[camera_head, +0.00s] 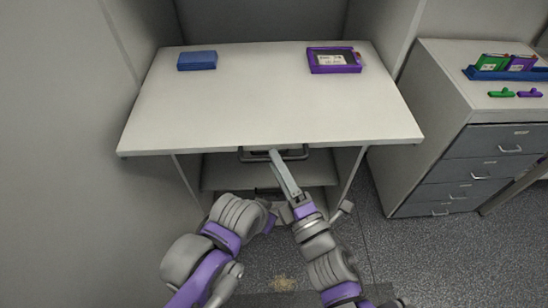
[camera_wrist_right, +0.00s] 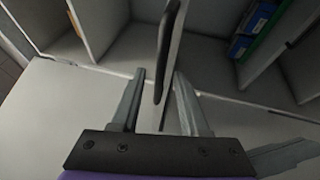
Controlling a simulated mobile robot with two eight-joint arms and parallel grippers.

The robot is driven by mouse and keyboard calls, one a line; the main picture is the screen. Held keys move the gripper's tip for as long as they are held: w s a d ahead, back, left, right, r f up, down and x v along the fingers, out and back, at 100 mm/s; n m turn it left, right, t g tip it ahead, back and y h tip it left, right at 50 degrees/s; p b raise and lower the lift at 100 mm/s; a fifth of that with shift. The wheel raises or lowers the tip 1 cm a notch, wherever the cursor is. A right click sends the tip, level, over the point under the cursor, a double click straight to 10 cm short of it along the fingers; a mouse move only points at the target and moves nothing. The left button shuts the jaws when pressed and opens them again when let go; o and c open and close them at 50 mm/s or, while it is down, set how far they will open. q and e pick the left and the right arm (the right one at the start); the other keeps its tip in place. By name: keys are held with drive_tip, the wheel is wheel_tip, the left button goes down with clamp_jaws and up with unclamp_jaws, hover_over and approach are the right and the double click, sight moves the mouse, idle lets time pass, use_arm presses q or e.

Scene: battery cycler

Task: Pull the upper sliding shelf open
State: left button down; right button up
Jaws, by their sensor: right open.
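A broad white shelf surface (camera_head: 265,105) fills the middle of the head view. A dark bar handle (camera_head: 246,155) sits just under its front edge; which sliding shelf it belongs to is hard to tell. My right gripper (camera_head: 273,154) reaches up to this handle. In the right wrist view the fingers of the right gripper (camera_wrist_right: 158,75) are apart, and a dark bar, apparently the handle (camera_wrist_right: 168,45), runs into the gap between them. Contact is not clear. My left arm is low in the head view, left of the right one; its fingers cannot be made out.
A blue box (camera_head: 197,60) and a purple-framed device (camera_head: 334,60) lie on the white surface. A lower shelf (camera_head: 225,172) shows beneath. A grey drawer cabinet (camera_head: 490,150) stands at the right, with a blue tray (camera_head: 515,74) on top. Tall panels flank the surface.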

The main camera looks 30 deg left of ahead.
drive_tip(key=v, duration=0.9)
drive_tip(key=w+d+f+m+t+h, duration=0.1)
drive_tip(key=w+d+f+m+h, duration=0.3)
drive_tip(key=w+d+m+h, duration=0.4)
drive_tip(key=w+d+f+m+t+h, duration=0.1)
drive_tip(key=w+d+f+m+h, duration=0.2)
drive_tip(key=d+m+h, duration=0.55)
drive_tip(key=s+d+f+m+g, duration=0.7)
drive_tip(key=d+m, duration=0.4)
drive_tip(key=m, duration=0.2)
drive_tip(key=s+g, duration=0.1)
drive_tip(key=s, duration=0.1)
drive_tip(key=shift+s+d+f, duration=0.15)
drive_tip(key=shift+s+f, duration=0.15)
drive_tip(key=shift+s, duration=0.1)
